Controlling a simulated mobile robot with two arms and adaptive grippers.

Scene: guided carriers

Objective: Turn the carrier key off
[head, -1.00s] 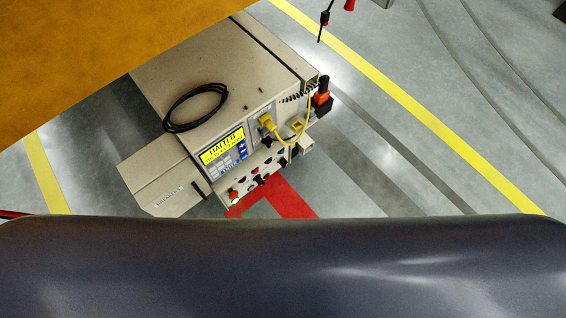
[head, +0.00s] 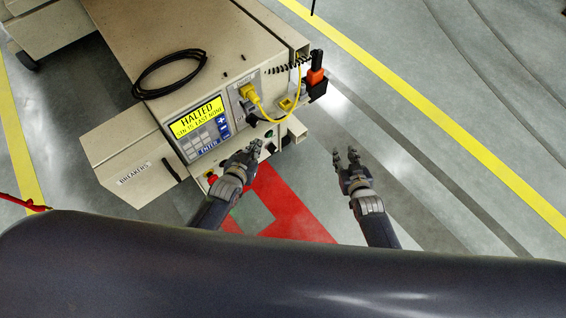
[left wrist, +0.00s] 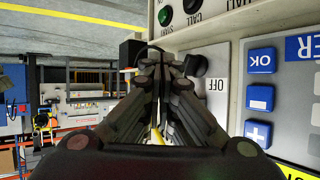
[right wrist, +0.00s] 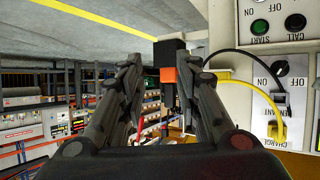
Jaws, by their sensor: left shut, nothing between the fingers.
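The carrier (head: 185,42) is a beige machine with a lit yellow screen (head: 197,116) that reads HALTED. A black rotary knob (left wrist: 197,65), which may be the key, sits on its front panel beside an OFF label. The knob is partly behind the fingers in the left wrist view, and its setting cannot be told. My left gripper (head: 257,147) is shut and empty in front of the panel; its fingertips (left wrist: 165,65) look close to the knob, contact unclear. My right gripper (head: 346,152) is open and empty, to the right of the carrier's front.
A yellow cable (head: 270,115) loops from the charge socket and also shows in the right wrist view (right wrist: 244,85). A black and orange post (head: 317,76) sticks out at the carrier's corner. A black cable coil (head: 169,74) lies on top. Open floor (head: 400,150) lies to the right.

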